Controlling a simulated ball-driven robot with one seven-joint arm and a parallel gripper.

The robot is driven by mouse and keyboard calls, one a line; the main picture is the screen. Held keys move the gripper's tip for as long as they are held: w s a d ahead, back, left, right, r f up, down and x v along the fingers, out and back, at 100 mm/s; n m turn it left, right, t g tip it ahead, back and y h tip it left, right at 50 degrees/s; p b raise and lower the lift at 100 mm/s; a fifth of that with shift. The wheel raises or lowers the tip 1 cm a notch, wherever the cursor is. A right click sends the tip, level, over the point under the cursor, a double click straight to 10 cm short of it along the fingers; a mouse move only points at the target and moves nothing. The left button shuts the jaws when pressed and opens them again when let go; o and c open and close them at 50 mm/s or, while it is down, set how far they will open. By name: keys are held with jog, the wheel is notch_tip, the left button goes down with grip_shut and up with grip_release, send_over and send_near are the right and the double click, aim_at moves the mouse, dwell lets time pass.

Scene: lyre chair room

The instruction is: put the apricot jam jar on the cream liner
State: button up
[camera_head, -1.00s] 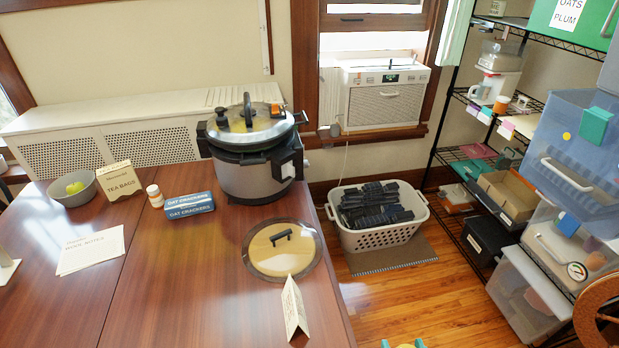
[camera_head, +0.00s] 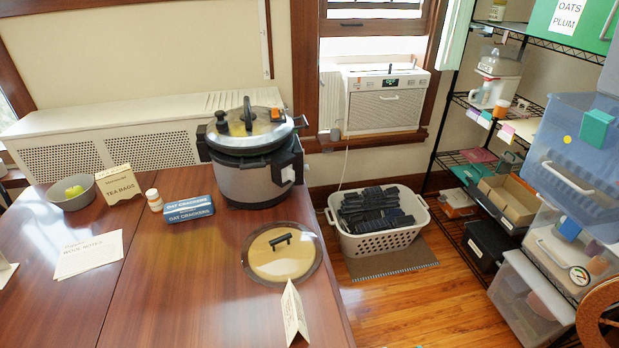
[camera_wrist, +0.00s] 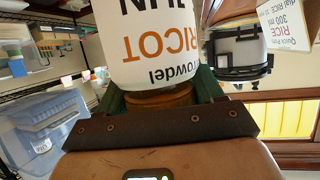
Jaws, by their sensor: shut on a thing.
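In the wrist view, a white-labelled jar (camera_wrist: 150,45) fills the top middle. Its label is upside down with orange letters reading "RICOT"; the rest is cut off. My gripper (camera_wrist: 160,97) is shut on the jar at its brownish end, with green finger parts on either side. What lies directly beyond the jar is hidden by it. In the head view, neither the held jar nor my gripper can be made out.
The wooden table (camera_head: 150,300) holds a pressure cooker (camera_head: 252,155), a round lid (camera_head: 270,268), an oat crackers box (camera_head: 188,208), a tea bags card (camera_head: 118,184) and a grey bowl (camera_head: 72,192). A laundry basket (camera_head: 380,240) stands on the floor beside shelving with clear bins (camera_head: 570,155).

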jog(key=shift+r+p, duration=0.3)
jog(key=shift+r, duration=0.55)
notch_tip(320, 180, down, 7)
jog(key=b, duration=0.5)
jog(key=shift+f, duration=0.2)
notch_tip(320, 180, up, 8)
jog(key=p, duration=0.5)
jog(key=shift+f, duration=0.15)
notch_tip(320, 180, down, 8)
jog(key=b, duration=0.5)
notch_tip(320, 180, up, 7)
jog(key=p, duration=0.4)
jog(key=shift+f+b, duration=2.1)
jog(key=shift+f, duration=1.4)
